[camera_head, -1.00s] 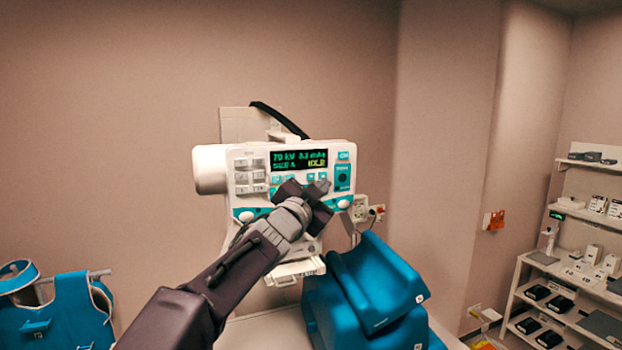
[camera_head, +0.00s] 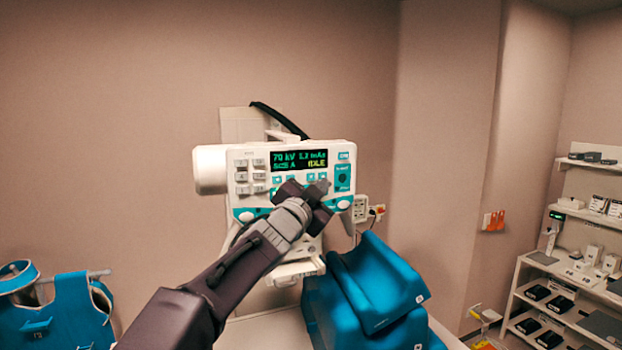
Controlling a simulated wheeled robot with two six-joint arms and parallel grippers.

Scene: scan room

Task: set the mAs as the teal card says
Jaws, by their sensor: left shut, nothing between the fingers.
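The white console (camera_head: 238,158) is fixed to the wall in the middle of the head view. Its dark display (camera_head: 299,160) shows green text that looks like "70 kV" and a small mAs figure, perhaps 1.2, with a yellow word like "IDLE" below. Small teal buttons (camera_head: 310,177) sit in a row under the display. My left gripper (camera_head: 319,188) is shut and empty, its tip at the right end of this button row. I cannot tell whether it touches a button. It hides the console's lower middle. I cannot make out a teal card. My right gripper is not in view.
Blue padded blocks (camera_head: 378,285) stand below and right of the console on a pale table. A blue apron (camera_head: 65,312) hangs at the lower left. Shelves (camera_head: 560,275) with several small boxes are at the far right.

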